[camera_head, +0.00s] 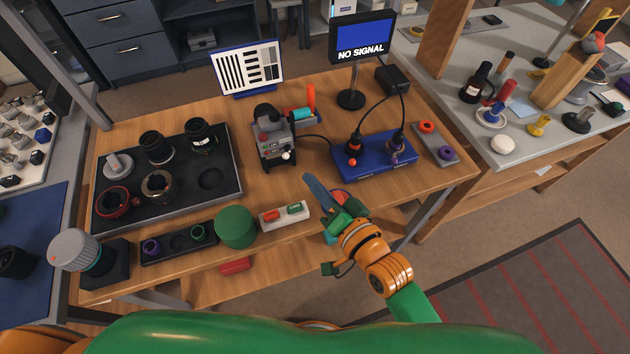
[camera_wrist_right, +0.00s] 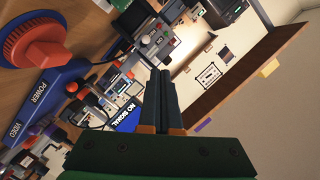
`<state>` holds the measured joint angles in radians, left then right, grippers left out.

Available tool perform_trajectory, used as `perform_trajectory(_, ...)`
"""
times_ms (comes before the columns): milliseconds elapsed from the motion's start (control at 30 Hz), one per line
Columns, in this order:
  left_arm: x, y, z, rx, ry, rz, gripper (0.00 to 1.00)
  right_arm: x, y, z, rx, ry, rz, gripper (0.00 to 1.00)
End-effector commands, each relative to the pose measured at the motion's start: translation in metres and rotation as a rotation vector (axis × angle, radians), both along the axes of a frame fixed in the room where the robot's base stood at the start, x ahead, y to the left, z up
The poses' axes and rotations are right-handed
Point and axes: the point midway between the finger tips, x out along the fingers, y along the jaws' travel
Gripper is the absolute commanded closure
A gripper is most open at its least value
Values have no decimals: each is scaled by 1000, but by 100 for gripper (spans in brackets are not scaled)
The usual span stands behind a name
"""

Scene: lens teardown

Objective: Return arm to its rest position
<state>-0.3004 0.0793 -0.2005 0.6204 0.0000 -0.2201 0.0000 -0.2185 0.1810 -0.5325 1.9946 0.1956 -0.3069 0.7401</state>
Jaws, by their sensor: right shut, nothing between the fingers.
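My right arm (camera_head: 388,273), orange and green, reaches up from the bottom of the head view to the front edge of the wooden table. Its gripper (camera_head: 312,186) is over the front right part of the table, in front of the blue panel. In the right wrist view the two dark fingers (camera_wrist_right: 164,100) lie together, with nothing between them. My left gripper is not in view; only an orange part shows at the bottom left corner.
A blue panel (camera_head: 372,160) with cables and a NO SIGNAL monitor (camera_head: 361,37) lie beyond my right gripper. Open floor lies right.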

Motion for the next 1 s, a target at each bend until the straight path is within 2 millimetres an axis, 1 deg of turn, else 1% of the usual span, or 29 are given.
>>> perform_trajectory(367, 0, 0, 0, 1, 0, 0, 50, 0, 0, 0, 0, 0, 0, 100)
perform_trajectory(433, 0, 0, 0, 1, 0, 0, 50, -1, -2, -3, -22, 10, -2, 100)
perform_trajectory(467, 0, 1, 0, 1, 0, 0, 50, -2, -6, -8, -56, 22, -6, 100)
perform_trajectory(567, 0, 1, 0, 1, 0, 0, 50, -13, -32, -34, -262, 104, -13, 100)
perform_trajectory(600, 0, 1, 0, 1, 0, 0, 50, -21, -47, -47, -363, 148, -9, 100)
perform_trajectory(667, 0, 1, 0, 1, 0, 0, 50, -36, -70, -65, -511, 222, 5, 100)
perform_trajectory(700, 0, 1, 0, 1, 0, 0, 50, -47, -85, -74, -597, 271, 20, 100)
perform_trajectory(833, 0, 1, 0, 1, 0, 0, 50, -85, -127, -96, -815, 421, 78, 100)
perform_trajectory(900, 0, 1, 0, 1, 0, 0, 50, -107, -147, -102, -907, 500, 116, 100)
perform_trajectory(967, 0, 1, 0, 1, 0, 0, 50, -126, -163, -106, -976, 568, 152, 100)
perform_trajectory(1000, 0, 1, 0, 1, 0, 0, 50, -139, -173, -108, -1017, 613, 177, 100)
